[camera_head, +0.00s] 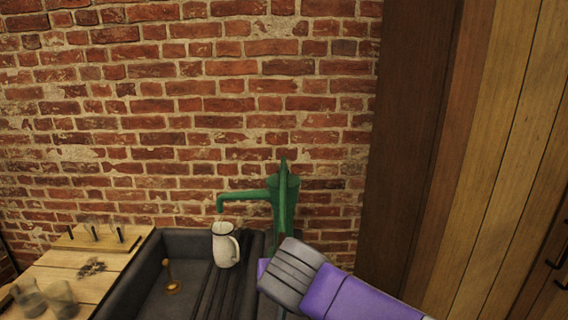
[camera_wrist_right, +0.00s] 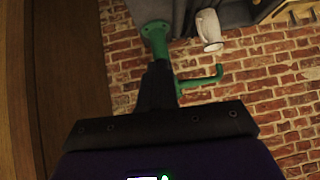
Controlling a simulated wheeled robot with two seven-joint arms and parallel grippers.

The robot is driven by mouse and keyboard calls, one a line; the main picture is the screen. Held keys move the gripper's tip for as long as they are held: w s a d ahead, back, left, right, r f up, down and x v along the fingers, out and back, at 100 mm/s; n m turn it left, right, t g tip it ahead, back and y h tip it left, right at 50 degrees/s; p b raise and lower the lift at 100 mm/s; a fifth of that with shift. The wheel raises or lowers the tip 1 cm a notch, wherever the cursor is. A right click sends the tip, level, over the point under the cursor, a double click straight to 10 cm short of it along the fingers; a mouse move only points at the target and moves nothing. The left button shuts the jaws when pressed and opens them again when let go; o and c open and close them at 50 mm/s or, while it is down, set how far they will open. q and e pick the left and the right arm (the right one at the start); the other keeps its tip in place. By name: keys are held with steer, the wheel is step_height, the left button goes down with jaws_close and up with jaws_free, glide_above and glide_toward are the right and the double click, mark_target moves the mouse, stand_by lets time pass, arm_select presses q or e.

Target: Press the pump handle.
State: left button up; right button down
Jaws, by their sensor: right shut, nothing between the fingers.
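The green pump (camera_head: 284,200) stands against the brick wall behind the dark sink, with its spout pointing left. A narrow upright green part, likely the handle, shows at its top. My right gripper (camera_wrist_right: 158,68) is shut and empty, overlapping the pump's body in that view. I cannot tell whether it touches. In the head view my right wrist and purple arm hide the gripper's fingers and the pump's lower part. My left gripper is not in view.
A white jug (camera_head: 225,246) stands upright below the spout, on the ribbed part of the dark sink (camera_head: 146,277). A brass-coloured stem (camera_head: 169,277) stands in the basin. A wooden counter (camera_head: 88,274) with glass jars (camera_head: 61,298) is at left. Wooden panels (camera_head: 470,160) rise at right.

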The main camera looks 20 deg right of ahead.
steer(key=shift+d+f, duration=0.15)
steer(key=shift+f, duration=0.5)
steer(key=w+r+p+v, duration=0.1)
steer(key=p+v, duration=0.4)
steer(key=v, duration=0.9)
steer(key=shift+s+r, duration=0.3)
steer(key=shift+d, duration=0.1)
steer(key=w+a+f+n+g+y, duration=0.1)
steer(key=w+a+f+g+y, duration=0.15)
steer(key=f, duration=0.85)
steer(key=w+a+f+n+g+y, duration=0.15)
steer(key=w+f, duration=0.25)
steer(key=f, duration=0.6)
steer(key=w+a+f+n+g+y, duration=0.2)
steer(key=w+a+f, duration=0.1)
steer(key=f, duration=0.8)
steer(key=s+f+m, duration=0.1)
steer(key=s+f, duration=0.4)
steer(key=f, duration=0.4)
steer(key=s+d+f+m+g, duration=0.1)
steer(key=s+f, duration=0.4)
steer(key=f, duration=0.5)
steer(key=s+f+m+g, duration=0.1)
steer(key=s+f, duration=0.5)
steer(key=f, duration=0.3)
steer(key=shift+d+f+y, duration=0.2)
steer(key=shift+d+y, duration=0.05)
steer(key=shift+y, duration=0.15)
